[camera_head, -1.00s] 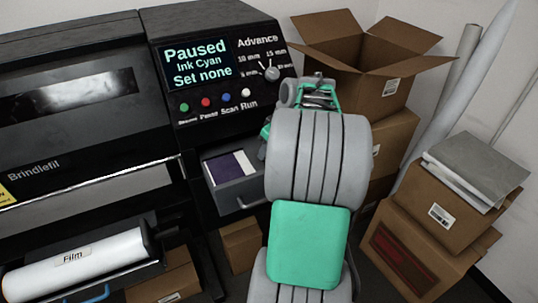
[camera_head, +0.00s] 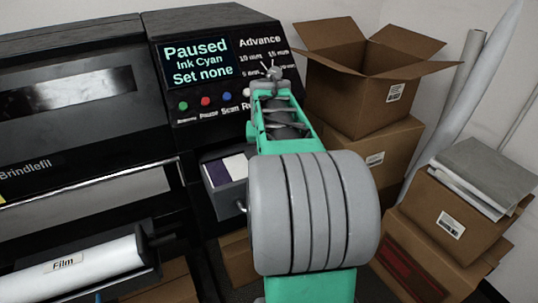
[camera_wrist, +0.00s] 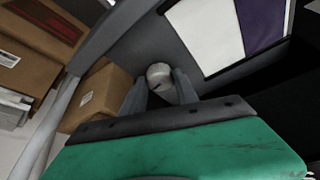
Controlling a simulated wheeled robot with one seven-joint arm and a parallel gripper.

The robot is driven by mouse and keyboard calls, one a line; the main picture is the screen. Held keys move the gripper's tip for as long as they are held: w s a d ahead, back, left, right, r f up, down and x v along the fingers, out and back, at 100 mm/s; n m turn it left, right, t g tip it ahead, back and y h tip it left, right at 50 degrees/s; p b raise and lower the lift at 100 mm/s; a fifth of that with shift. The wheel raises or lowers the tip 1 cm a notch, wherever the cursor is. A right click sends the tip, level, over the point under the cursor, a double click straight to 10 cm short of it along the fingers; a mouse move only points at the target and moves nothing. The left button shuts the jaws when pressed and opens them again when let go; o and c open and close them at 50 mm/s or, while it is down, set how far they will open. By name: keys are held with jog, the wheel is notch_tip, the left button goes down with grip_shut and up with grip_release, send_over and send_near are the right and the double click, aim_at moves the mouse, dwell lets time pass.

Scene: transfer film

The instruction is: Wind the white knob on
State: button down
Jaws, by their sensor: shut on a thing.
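The white knob (camera_wrist: 159,74) shows as a pale round cap with a dark line in the wrist view. It sits between the two fingers of my gripper (camera_wrist: 160,90), which is shut on it. In the head view, my gripper (camera_head: 271,72) reaches the Advance dial on the black control panel (camera_head: 214,63) and hides most of the knob. The knob's pointer setting cannot be read. The display (camera_head: 197,62) reads "Paused", "Ink Cyan", "Set none".
Coloured buttons (camera_head: 205,101) lie left of my gripper. A grey open drawer (camera_head: 225,178) with white and purple contents is below. An open carton (camera_head: 365,85) and stacked boxes (camera_head: 445,215) crowd the right. A film roll (camera_head: 75,268) lies lower left.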

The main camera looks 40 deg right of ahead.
jog(key=shift+m, duration=0.4)
jog(key=c, duration=0.9)
grip_release()
jog(key=shift+c, duration=0.2)
jog(key=b+v, duration=0.1)
jog(key=v, duration=0.6)
jog(key=shift+a+r, duration=0.15)
jog(key=shift+r, duration=0.2)
jog(key=shift+a, duration=0.1)
